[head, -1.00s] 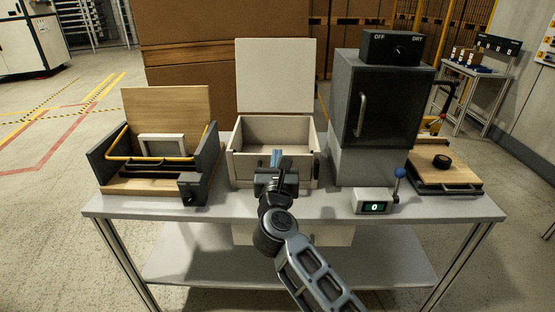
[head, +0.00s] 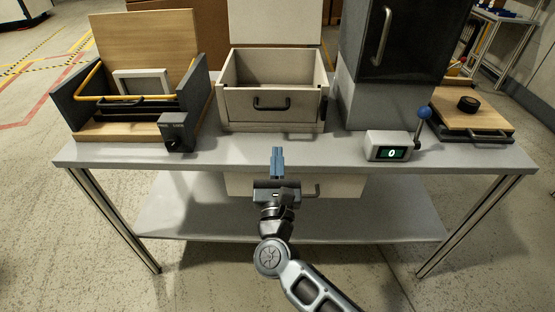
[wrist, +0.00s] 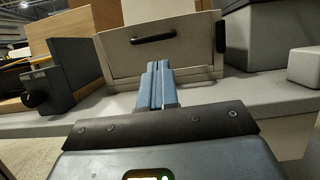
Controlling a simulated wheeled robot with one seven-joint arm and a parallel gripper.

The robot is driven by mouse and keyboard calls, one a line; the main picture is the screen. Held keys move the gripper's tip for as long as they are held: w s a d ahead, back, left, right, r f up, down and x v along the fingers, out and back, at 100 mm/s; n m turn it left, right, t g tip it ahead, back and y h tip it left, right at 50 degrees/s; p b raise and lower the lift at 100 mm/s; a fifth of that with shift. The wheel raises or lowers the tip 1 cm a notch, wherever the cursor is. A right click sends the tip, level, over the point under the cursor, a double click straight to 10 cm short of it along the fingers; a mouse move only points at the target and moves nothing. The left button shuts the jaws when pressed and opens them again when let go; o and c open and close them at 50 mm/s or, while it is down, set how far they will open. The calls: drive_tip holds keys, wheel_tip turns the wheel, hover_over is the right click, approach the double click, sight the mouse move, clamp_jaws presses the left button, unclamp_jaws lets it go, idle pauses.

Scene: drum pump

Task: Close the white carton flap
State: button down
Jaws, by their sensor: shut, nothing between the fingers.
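The white carton (head: 302,108) stands on the grey table, with a dark handle on its front face. Its flap (head: 275,24) stands upright at the back edge, so the top is open and the empty-looking inside shows; the flap's top is cut off by the head view. My gripper (head: 277,152) is shut and empty, with blue fingers pointing at the carton from in front of the table's front edge. In the wrist view, my gripper (wrist: 153,66) lies before the lower part of the carton's front (wrist: 190,48).
Left of the carton is a wooden box with a yellow bar (head: 140,97) and a lock knob (head: 175,132). Right of it stand a dark cabinet (head: 415,45), a counter with a blue-balled lever (head: 388,150) and a wooden board (head: 475,115). A drawer (head: 335,186) hangs below the tabletop (head: 110,153).

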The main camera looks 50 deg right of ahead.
sight(278, 109)
drive_tip(key=p+x, duration=0.2)
drive_tip(key=x, duration=0.8)
drive_tip(key=shift+d+r, duration=0.1)
drive_tip(key=shift+d, duration=0.05)
drive_tip(key=shift+w, duration=0.1)
drive_tip(key=shift+w+d+r+b, duration=0.3)
drive_tip(key=shift+d+r+b, duration=0.15)
drive_tip(key=shift+b, duration=0.25)
drive_tip(key=shift+w+r, duration=0.1)
drive_tip(key=shift+r, duration=0.2)
